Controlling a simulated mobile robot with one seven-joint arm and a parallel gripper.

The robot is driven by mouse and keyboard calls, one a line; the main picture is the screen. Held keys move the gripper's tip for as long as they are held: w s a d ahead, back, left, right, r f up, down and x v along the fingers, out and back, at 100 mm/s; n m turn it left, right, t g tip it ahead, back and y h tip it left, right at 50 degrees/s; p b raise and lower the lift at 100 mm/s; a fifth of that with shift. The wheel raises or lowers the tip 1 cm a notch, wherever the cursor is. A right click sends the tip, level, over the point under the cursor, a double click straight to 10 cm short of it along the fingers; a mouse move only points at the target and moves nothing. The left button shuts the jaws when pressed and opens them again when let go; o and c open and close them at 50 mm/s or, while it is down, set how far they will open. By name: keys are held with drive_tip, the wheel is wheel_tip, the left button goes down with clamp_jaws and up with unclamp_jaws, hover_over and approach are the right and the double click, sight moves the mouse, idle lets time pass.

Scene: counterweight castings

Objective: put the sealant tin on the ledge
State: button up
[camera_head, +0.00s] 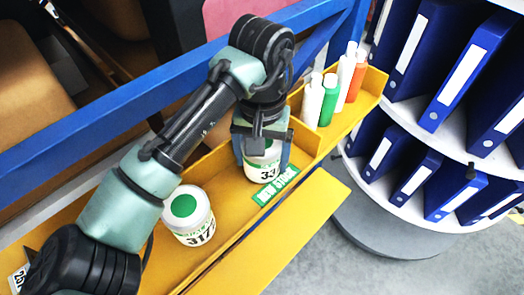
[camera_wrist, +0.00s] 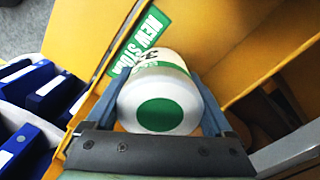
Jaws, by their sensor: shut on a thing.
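My gripper (camera_head: 263,150) points down and is shut on a white tin (camera_head: 263,172) with a black number beginning 33. In the wrist view the tin (camera_wrist: 158,103) shows a green disc on its lid, between my two fingers (camera_wrist: 155,85). The tin is at the yellow ledge (camera_head: 237,212), beside a green NEW STOCK label (camera_head: 275,187). I cannot tell whether its base touches the yellow surface. A second white tin (camera_head: 190,215) with a green lid disc and the number 317 stands to the left, apart from my gripper. Which tin holds sealant is not readable.
Several white, green and orange bottles (camera_head: 328,100) stand in the yellow compartment at the right. A blue rail (camera_head: 130,98) runs behind. A round white shelf unit (camera_head: 425,212) with blue binders (camera_head: 481,55) stands at the right. A yellow panel (camera_head: 290,235) lies in front.

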drive_tip(key=shift+f, duration=0.2)
drive_tip(key=o, duration=1.4)
wheel_tip(320, 180, up, 12)
drive_tip(key=shift+r+b, duration=0.25)
drive_tip(key=shift+b, duration=0.4)
